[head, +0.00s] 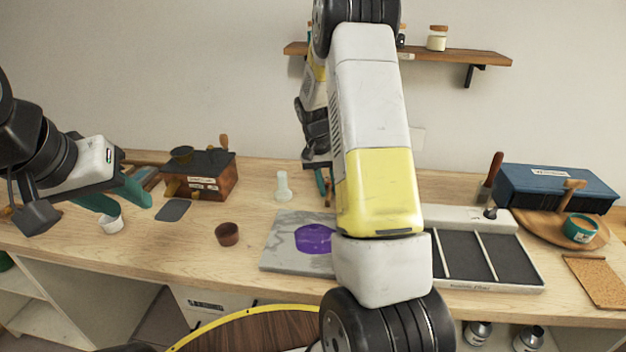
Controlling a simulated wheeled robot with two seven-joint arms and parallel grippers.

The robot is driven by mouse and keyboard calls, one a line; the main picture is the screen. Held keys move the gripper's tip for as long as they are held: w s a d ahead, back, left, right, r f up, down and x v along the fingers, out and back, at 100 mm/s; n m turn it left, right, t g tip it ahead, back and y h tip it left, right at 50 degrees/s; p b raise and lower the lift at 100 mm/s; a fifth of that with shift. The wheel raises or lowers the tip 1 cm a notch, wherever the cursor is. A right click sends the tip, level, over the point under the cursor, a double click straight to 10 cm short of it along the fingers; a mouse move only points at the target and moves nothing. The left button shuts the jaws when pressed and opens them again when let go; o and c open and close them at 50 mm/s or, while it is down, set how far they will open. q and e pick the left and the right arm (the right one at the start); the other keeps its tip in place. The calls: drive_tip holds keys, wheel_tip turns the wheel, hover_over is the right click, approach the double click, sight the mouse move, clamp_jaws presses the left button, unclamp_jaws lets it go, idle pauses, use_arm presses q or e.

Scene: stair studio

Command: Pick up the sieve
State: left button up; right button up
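I cannot clearly make out a sieve; a small dark round piece (181,153) on the wooden box at the back left could be one, but its mesh is too small to tell. My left gripper (122,202) is over the left part of the bench, with its two teal fingers apart and nothing seen between them. A small white cup (111,224) is just below these fingers. My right gripper (321,182) is mostly hidden behind my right arm in the middle; only a bit of teal finger shows, so its opening is hidden.
A wooden box (222,181), brown cup (227,234), clear bottle (283,186) and grey slab (283,256) with a purple patch stand on the bench. At right are a black-and-white tray (505,285), blue box (545,181) and teal tub (582,229). A shelf (470,56) hangs above.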

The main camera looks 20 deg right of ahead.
clamp_jaws()
drive_tip(key=shift+r, duration=0.1)
